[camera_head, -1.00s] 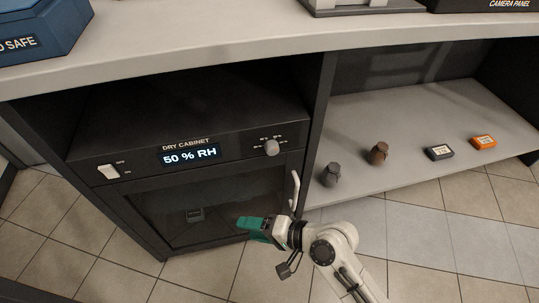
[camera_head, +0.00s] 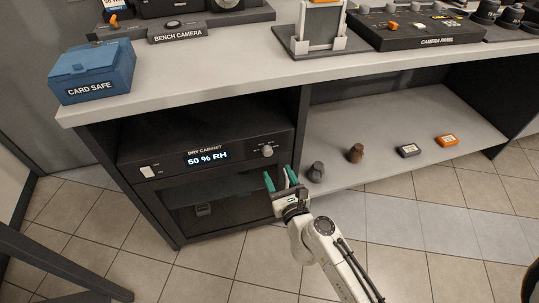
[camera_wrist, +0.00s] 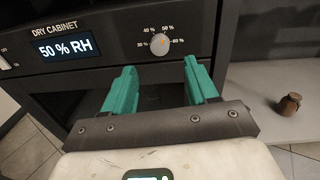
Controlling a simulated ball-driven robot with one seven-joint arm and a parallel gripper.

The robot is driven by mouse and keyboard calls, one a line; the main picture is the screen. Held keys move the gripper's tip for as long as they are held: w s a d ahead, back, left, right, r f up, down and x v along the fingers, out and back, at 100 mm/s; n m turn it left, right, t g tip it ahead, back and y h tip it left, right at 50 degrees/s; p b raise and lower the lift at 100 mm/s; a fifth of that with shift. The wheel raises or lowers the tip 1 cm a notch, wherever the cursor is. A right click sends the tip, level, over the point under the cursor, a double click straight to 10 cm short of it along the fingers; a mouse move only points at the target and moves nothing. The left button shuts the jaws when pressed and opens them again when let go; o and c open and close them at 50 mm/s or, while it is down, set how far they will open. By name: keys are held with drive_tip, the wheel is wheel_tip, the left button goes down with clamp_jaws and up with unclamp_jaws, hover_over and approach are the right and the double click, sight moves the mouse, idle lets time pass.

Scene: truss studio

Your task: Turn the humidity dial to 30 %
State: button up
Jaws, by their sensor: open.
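The humidity dial (camera_head: 267,150) is a small grey knob at the right of the dry cabinet's (camera_head: 207,139) front panel. In the wrist view the dial (camera_wrist: 159,44) sits among marks for 30, 40, 50 and 60 %; its pointer seems turned toward 50 %. The display (camera_head: 206,157) reads 50 % RH, also in the wrist view (camera_wrist: 66,49). My gripper (camera_head: 281,180) has green fingers, is open and empty, and is just below and slightly right of the dial in the head view. In the wrist view the dial lies beyond the gap between the fingertips (camera_wrist: 160,68), not touching them.
A white rocker switch (camera_head: 148,171) is at the panel's left. The cabinet's glass door (camera_head: 220,205) is shut below. The shelf to the right (camera_head: 380,165) holds dark and brown knobs (camera_head: 356,153) and small packs (camera_head: 447,140). The bench top (camera_head: 215,65) overhangs above.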

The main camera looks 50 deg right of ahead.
sight(269, 153)
drive_tip(key=x, duration=0.8)
drive_tip(key=shift+d+p, duration=0.1)
drive_tip(key=shift+p, duration=0.3)
drive_tip(key=shift+c, duration=0.3)
drive_tip(key=c, duration=1)
